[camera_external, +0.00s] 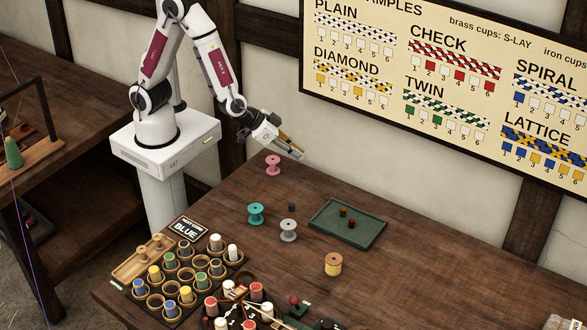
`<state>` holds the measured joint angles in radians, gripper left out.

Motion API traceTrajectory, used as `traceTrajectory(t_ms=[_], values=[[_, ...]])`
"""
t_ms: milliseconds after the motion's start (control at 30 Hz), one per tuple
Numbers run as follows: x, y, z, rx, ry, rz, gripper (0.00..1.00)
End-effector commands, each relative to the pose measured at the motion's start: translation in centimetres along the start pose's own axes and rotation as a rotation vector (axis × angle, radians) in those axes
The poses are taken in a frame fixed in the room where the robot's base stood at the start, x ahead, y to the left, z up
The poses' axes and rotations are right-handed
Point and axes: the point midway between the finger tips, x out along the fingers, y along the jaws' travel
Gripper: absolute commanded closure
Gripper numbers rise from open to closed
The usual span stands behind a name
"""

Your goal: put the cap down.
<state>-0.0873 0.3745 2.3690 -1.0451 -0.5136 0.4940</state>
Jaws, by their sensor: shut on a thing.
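My gripper (297,152) is above the far edge of the table, up and to the right of the pink spool. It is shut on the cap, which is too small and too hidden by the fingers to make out. A green tray (322,233) lies on the table, below and to the right of my gripper. Two small reddish-brown pieces (351,223) stand in it. A small dark piece (291,207) stands on the table left of the tray.
A pink spool (273,168), a teal spool (256,214), a grey spool (288,231) and a tan spool (333,265) stand around the tray. A rack (143,288) of several coloured bobbins fills the front left.

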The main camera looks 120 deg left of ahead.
Motion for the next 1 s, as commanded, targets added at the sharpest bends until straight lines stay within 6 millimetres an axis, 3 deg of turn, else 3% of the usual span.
traceTrajectory(t_ms=[367, 1000], values=[[1.3, 4.2, 0.1, 0.007, 0.0, 0.009, 0.99], [3.7, 13.2, -3.2, -0.036, 0.002, -0.031, 0.99]])
